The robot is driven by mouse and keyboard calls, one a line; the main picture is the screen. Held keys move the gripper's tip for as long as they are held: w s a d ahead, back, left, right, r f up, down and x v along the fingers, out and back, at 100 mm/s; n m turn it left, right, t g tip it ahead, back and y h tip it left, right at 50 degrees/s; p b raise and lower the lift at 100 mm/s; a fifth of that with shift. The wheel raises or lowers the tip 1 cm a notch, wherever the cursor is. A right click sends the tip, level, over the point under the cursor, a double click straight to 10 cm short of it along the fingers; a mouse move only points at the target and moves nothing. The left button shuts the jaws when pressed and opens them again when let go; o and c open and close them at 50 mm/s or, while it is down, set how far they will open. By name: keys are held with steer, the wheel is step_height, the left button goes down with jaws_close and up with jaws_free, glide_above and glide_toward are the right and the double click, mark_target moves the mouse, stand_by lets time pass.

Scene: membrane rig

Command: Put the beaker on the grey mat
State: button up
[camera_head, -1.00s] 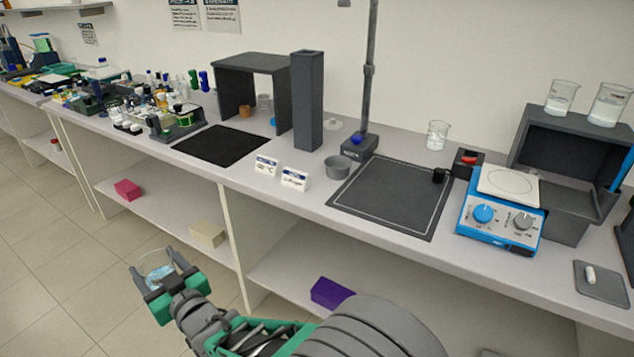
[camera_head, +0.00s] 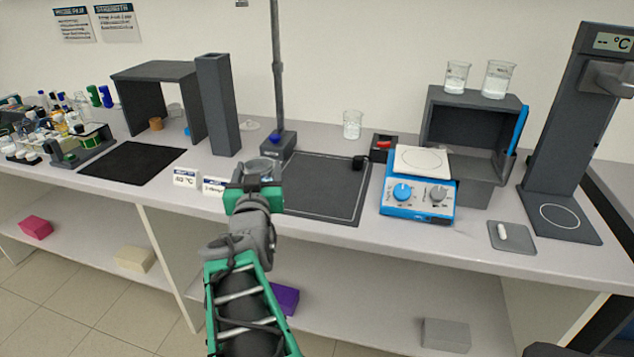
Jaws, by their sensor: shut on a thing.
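My gripper (camera_head: 256,188) is shut on a clear glass beaker, with its fingers pointing away from me toward the bench. The dark grey mat (camera_head: 325,202) with a thin pale outline lies flat on the bench just right of my gripper. I cannot tell how high the beaker is above the bench. A black mat (camera_head: 130,164) lies farther left.
A stand with a blue knob (camera_head: 279,140) is behind my gripper, and a tall grey column (camera_head: 217,105) is to its left. Label cards (camera_head: 185,178) stand at the front. Another beaker (camera_head: 352,124) is behind the mat. A blue hotplate (camera_head: 418,198) stands to its right. The mat's middle is clear.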

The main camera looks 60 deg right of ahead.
steer(key=s+d+r+m+g+h, duration=0.1)
steer(key=s+d+r+m+g, duration=0.15)
steer(key=s, duration=0.45)
steer(key=s+d+r+m+g+h, duration=0.1)
steer(key=s+d+r+m+g, duration=0.15)
steer(key=s, duration=0.45)
steer(key=shift+n+g, duration=0.3)
steer(key=shift+n, duration=0.2)
steer(key=shift+w+d+f+b, duration=0.75)
steer(key=shift+w+d+f, duration=0.8)
steer(key=shift+d+f, duration=0.55)
steer(key=shift+w+d+f+b, duration=0.75)
steer(key=shift+w+d+f, duration=0.85)
steer(key=shift+f, duration=0.85)
steer(key=shift+w+d+f+b, duration=0.75)
steer(key=shift+w+d+f, duration=0.75)
steer(key=shift+d+f, duration=0.65)
steer(key=shift+a+f, duration=0.2)
steer(key=shift+f, duration=0.15)
steer(key=o, duration=1.7)
steer(key=shift+c, duration=0.2)
